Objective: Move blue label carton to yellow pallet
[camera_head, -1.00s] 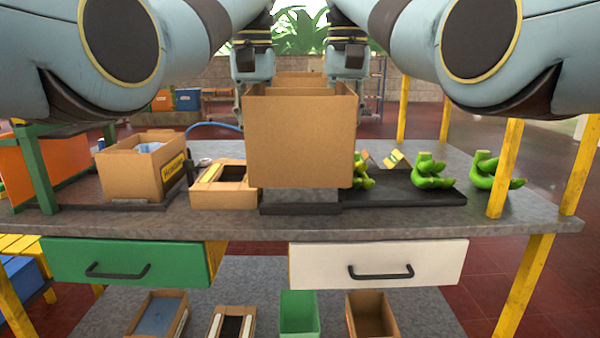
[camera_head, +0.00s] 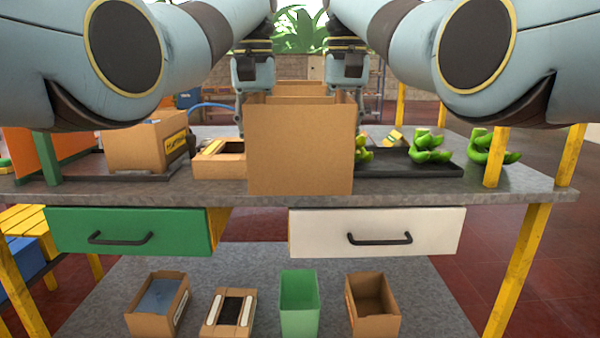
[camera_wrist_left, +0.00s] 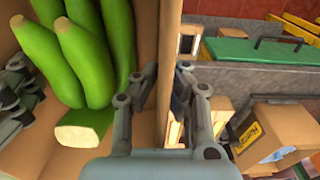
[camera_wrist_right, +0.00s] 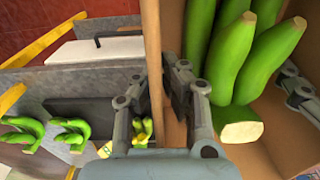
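A tall open brown carton (camera_head: 300,145) hangs between my two grippers in the head view, in front of the worktable; no blue label shows on its visible faces. Green bananas (camera_wrist_left: 85,55) fill it. My left gripper (camera_head: 243,110) has one finger inside and one outside the carton's wall, pinching it (camera_wrist_left: 150,90). My right gripper (camera_head: 354,110) pinches the opposite wall the same way (camera_wrist_right: 168,90). A yellow slatted platform (camera_head: 28,219), which may be the yellow pallet, shows at the far left beyond the table.
The grey worktable (camera_head: 400,183) carries a labelled carton (camera_head: 135,147), a low carton (camera_head: 219,163), and green bananas (camera_head: 430,148) by a dark tray. Drawers (camera_head: 130,232) face me; several boxes stand on the shelf below (camera_head: 255,262). Red floor (camera_head: 545,265) is open to the right.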

